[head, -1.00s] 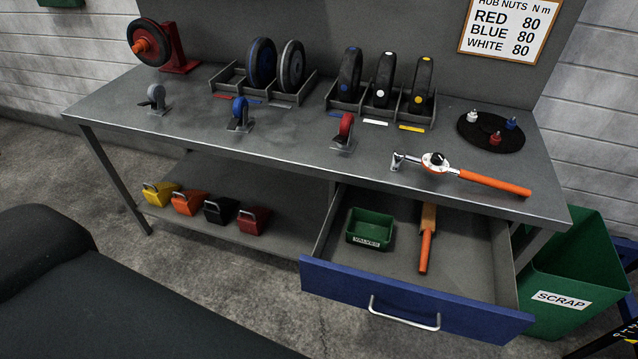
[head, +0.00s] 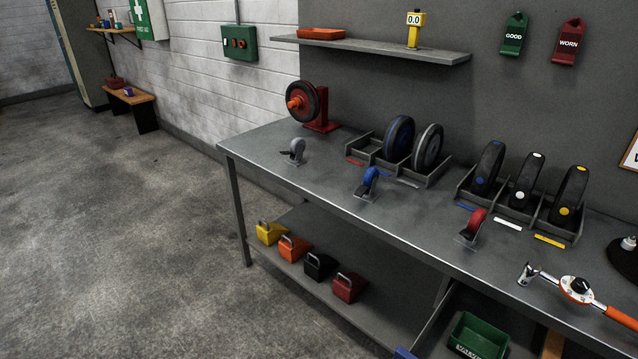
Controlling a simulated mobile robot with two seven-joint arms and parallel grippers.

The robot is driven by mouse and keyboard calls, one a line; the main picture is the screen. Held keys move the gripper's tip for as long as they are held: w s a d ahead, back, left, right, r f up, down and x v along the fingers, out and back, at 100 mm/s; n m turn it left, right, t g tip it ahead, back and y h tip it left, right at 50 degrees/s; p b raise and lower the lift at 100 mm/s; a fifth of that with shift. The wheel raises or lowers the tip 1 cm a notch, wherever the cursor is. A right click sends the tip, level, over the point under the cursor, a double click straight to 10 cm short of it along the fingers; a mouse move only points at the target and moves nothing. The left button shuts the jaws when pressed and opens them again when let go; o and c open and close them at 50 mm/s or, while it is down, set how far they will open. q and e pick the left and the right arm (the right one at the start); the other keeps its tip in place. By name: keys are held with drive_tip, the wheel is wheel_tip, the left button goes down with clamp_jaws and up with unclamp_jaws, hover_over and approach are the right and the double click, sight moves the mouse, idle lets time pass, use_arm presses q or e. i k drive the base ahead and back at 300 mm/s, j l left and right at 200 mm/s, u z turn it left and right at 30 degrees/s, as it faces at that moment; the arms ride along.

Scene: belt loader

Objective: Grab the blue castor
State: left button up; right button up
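The blue castor (head: 369,182) stands on the grey workbench (head: 325,200) near its front edge, in the head view. Its blue wheel is up and a metal bracket is below it. A grey castor (head: 295,151) stands to its left and a red castor (head: 473,224) to its right, both apart from it. Neither of my grippers shows in the head view.
Racks with wheels (head: 427,149) and tyres (head: 525,182) stand behind the castors. A torque wrench (head: 575,288) lies at the right. Coloured wedges (head: 294,247) sit on the lower shelf. An open drawer holds a green bin (head: 479,336). The floor at left is clear.

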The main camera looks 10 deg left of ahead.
sight(371, 177)
drive_tip(key=z, duration=0.4)
drive_tip(key=i+j+z, duration=0.1)
drive_tip(key=z, duration=0.35)
drive_tip(key=j+z, duration=0.2)
drive_tip(key=z, duration=0.2)
drive_tip(key=i+j+z, duration=0.1)
drive_tip(key=j+z, duration=0.2)
drive_tip(key=j, duration=0.15)
drive_tip(key=j+z, duration=0.6)
drive_tip(key=j, duration=0.75)
drive_tip(key=k+j, duration=0.1)
drive_tip(key=j, duration=0.8)
drive_tip(key=k+z, duration=0.05)
